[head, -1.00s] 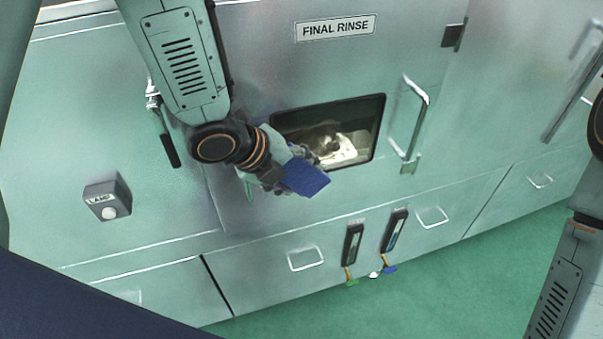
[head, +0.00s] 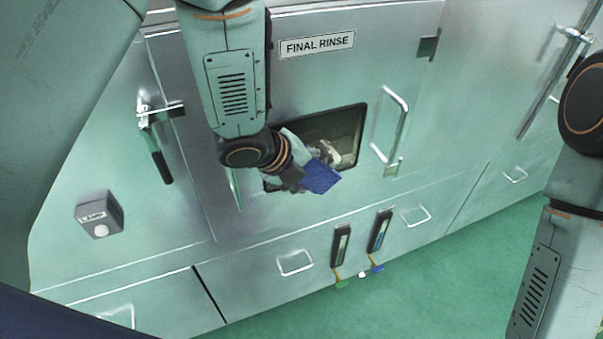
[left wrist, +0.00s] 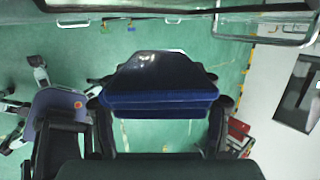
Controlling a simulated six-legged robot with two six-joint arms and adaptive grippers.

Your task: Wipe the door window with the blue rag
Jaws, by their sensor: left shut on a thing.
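The door window (head: 345,120) is a dark-framed pane in the metal door marked FINAL RINSE, with pale shapes behind it. My left gripper (head: 300,180) is in front of the window's lower part and hides its lower left. It is shut on the blue rag (head: 321,177), which overlaps the window's lower edge in the head view. I cannot tell whether the rag touches the glass. In the left wrist view the rag (left wrist: 160,104) lies folded between the two dark fingers of the left gripper (left wrist: 162,105). My right gripper is out of view.
A door handle (head: 396,130) stands out right of the window. A latch (head: 157,140) and a LAMP button box (head: 100,214) are on the left. Below are drawer handles (head: 295,263) and two dark hanging holders (head: 341,245). The green floor (head: 440,270) looks clear.

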